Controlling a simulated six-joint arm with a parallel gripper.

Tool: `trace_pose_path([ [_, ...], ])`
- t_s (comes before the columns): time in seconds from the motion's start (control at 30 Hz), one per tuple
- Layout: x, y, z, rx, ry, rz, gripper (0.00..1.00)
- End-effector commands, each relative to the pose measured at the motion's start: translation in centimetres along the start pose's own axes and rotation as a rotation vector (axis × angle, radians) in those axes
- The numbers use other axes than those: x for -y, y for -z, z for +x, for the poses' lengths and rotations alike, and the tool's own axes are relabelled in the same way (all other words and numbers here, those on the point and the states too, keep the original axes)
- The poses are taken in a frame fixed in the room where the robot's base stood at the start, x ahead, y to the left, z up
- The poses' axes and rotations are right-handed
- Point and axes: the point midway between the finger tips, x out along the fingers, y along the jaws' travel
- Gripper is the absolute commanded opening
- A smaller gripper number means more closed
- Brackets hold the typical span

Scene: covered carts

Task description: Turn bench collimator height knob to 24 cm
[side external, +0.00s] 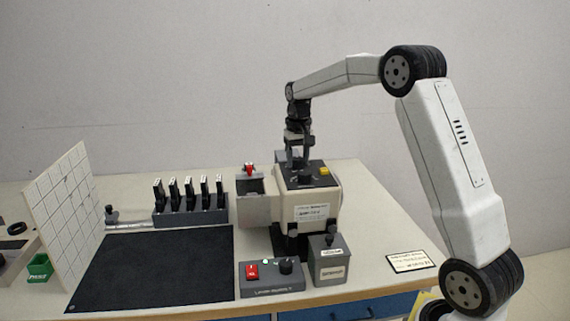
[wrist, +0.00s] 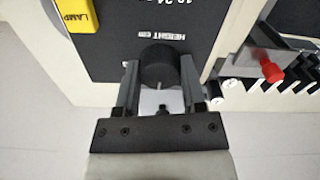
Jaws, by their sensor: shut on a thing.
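The bench collimator (side external: 308,205) is a cream box with a dark top panel, standing on the bench. Its height knob (wrist: 158,66) is a round black knob beside the label "HEIGHT cm" (wrist: 160,36) in the wrist view. My gripper (wrist: 158,78) points down at the panel, with a finger on each side of the knob, shut on it. A light mark shows on the knob's near edge. The scale numbers by the panel's edge are partly cut off, so I cannot read the setting. In the side view my gripper (side external: 300,165) hides most of the knob.
A yellow lamp button (wrist: 77,15) and a red knob (wrist: 271,71) sit near the height knob. The side view shows a lamp supply box (side external: 270,280), a grey box (side external: 328,262), a rack (side external: 190,217) of dark plates, a black mat (side external: 150,265) and a white grid board (side external: 62,210).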

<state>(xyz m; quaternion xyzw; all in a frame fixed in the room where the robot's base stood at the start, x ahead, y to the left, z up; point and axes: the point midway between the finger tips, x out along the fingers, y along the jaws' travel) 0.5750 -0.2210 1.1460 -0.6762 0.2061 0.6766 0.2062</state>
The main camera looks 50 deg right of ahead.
Motion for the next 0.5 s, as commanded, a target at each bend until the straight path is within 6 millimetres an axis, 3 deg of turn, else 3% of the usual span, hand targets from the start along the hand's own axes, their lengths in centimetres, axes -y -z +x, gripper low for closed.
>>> trace_pose_path([
  [0.17,0.0,0.03,-0.13,-0.002,0.0,-0.001,0.0],
  [0.2,0.0,0.04,-0.13,-0.002,0.0,-0.002,0.55],
  [0.3,0.0,0.03,-0.12,-0.002,0.0,-0.002,0.87],
  [0.5,0.0,0.02,-0.07,-0.001,0.0,-0.002,0.87],
])
